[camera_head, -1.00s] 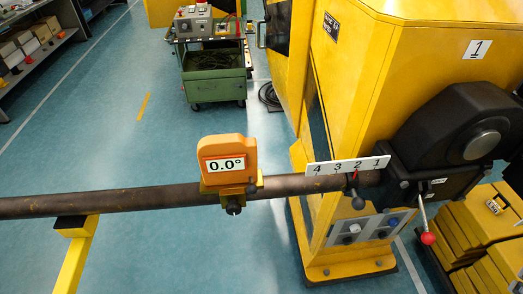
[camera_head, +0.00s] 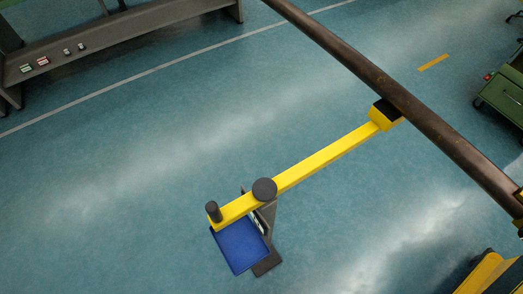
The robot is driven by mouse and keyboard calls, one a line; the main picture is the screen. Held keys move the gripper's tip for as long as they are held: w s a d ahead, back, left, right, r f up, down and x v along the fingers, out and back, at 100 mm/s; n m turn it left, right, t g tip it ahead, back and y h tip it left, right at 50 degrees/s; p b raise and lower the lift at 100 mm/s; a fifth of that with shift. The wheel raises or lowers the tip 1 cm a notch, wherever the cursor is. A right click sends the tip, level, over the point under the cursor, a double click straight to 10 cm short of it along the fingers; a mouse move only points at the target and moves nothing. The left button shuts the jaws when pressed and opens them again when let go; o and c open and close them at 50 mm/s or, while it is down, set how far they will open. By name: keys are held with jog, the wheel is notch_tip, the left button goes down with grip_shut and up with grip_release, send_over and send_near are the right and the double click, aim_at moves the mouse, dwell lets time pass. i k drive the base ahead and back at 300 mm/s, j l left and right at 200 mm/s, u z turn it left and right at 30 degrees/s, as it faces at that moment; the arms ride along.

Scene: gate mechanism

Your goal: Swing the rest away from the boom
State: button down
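The boom (camera_head: 420,112) is a long dark brown bar running from the top middle to the right edge. The rest (camera_head: 325,157) is a yellow arm with a black-topped yellow block (camera_head: 385,115) at its far end. That block sits under the boom; I cannot tell whether they touch. The rest's near end has a dark round cap (camera_head: 264,190) at its pivot and a short dark upright knob (camera_head: 213,211) at the tip. A dark post stands below it. My gripper is not in view.
A blue panel (camera_head: 241,246) is beside the post under the rest's near end. A grey shelf (camera_head: 120,35) stands at upper left, a green cart (camera_head: 503,93) at the right. Yellow parts (camera_head: 488,274) show at lower right. The floor left of the rest is clear.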

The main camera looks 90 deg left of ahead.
aim_at(384, 117)
jog(key=k+j+u, duration=0.15)
jog(key=j+u, duration=0.25)
jog(key=k+j+u, duration=0.15)
jog(key=j+u, duration=0.6)
jog(key=k+j, duration=0.1)
jog(key=j, duration=0.45)
jog(key=k+j, duration=0.1)
jog(key=j, duration=0.4)
